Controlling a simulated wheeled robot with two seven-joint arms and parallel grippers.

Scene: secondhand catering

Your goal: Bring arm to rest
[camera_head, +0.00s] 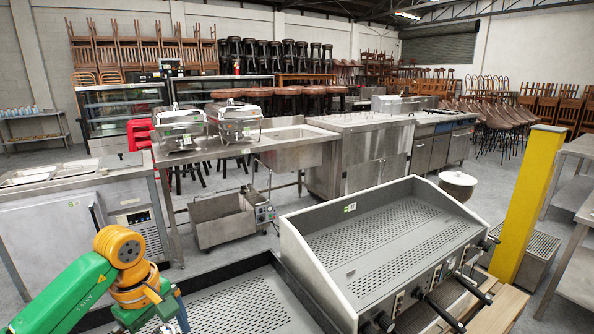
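My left arm, green with an orange and yellow joint (122,262), comes in from the lower left. It bends at this joint and runs down towards the bottom edge. My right arm and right gripper are not in view. The arm shows in front of a low metal tray-like unit with a perforated floor (240,305).
A perforated steel grill unit (385,245) with knobs stands right of centre on wooden slats. A yellow post (528,205) rises at right. A steel fridge counter (60,225) stands at left. A fryer-like box (222,217) sits on the floor beyond. Stacked chairs fill the back.

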